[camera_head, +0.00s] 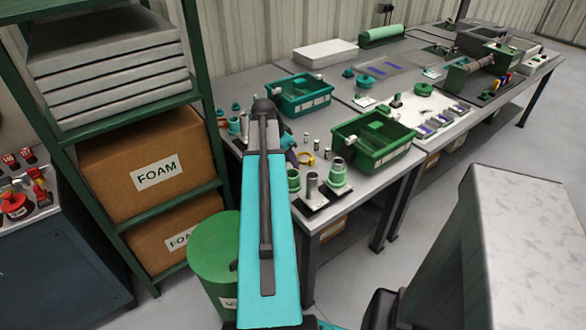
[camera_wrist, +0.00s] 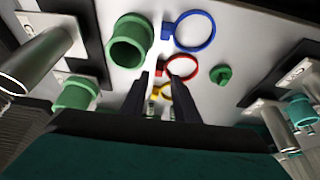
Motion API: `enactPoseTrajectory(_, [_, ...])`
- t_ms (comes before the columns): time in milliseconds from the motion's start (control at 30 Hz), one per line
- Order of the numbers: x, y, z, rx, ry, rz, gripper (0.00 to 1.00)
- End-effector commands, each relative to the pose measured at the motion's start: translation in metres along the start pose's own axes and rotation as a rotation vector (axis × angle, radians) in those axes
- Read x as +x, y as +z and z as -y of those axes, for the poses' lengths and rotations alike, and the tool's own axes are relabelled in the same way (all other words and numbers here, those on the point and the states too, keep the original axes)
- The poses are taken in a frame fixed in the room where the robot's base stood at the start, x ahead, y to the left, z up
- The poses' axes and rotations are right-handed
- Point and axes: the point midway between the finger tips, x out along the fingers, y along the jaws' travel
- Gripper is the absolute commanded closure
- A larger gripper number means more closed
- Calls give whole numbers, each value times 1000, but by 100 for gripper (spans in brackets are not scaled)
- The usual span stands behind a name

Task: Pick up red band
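The red band (camera_wrist: 196,68) lies flat on the light table top in the wrist view, a ring with a small tab at its left. My gripper (camera_wrist: 160,76) is open and empty, its two dark fingers pointing toward the red band. The right finger covers part of the ring; I cannot tell how high the fingers are above it. A blue band (camera_wrist: 214,32) lies just beyond it and a yellow band (camera_wrist: 166,89) shows between the fingers. In the head view the yellow band (camera_head: 306,158) shows beside my gripper, and I cannot make out the red band.
Green cylinders (camera_wrist: 131,40) and metal tubes (camera_wrist: 38,58) stand left of the bands. A small green knob (camera_wrist: 221,74) is close on the right. Green bins (camera_head: 372,140) stand on the table (camera_head: 362,185). A shelf with a FOAM box (camera_head: 150,165) is at left.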

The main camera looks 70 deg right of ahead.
Motion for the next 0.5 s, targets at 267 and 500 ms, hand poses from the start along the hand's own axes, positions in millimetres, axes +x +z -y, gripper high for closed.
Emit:
enactPoseTrajectory(267, [22, -1, 2, 1, 2, 1, 72])
enactPoseTrajectory(500, [44, -2, 2, 1, 2, 1, 72])
